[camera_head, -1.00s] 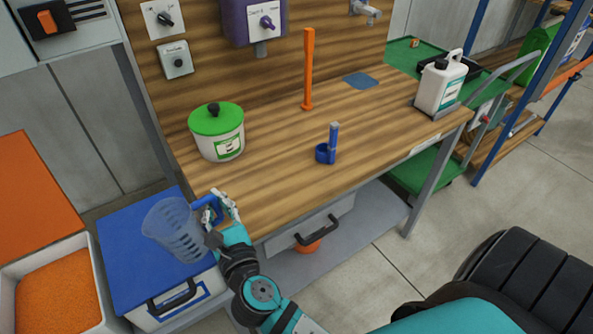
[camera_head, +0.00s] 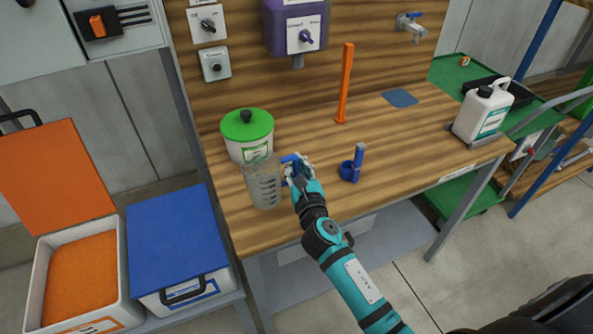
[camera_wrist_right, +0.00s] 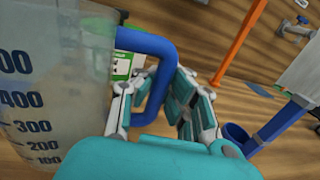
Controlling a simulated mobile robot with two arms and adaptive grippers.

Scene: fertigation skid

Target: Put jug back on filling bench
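The clear measuring jug (camera_head: 264,188) has a blue handle and dark scale marks. It is upright at the front left of the wooden filling bench (camera_head: 300,212), in front of the green-lidded tub. I cannot tell whether its base touches the bench top. My right gripper (camera_head: 293,168) is at the jug's right side, shut on the handle. In the right wrist view the jug (camera_wrist_right: 55,90) fills the left side, and its blue handle (camera_wrist_right: 150,45) runs down between the fingers of my right gripper (camera_wrist_right: 160,95). My left gripper is not in view.
A white tub with a green lid (camera_head: 247,128) stands just behind the jug. A white canister (camera_head: 482,113) is at the right end. Blue-lidded (camera_head: 175,240) and orange-filled bins sit left.

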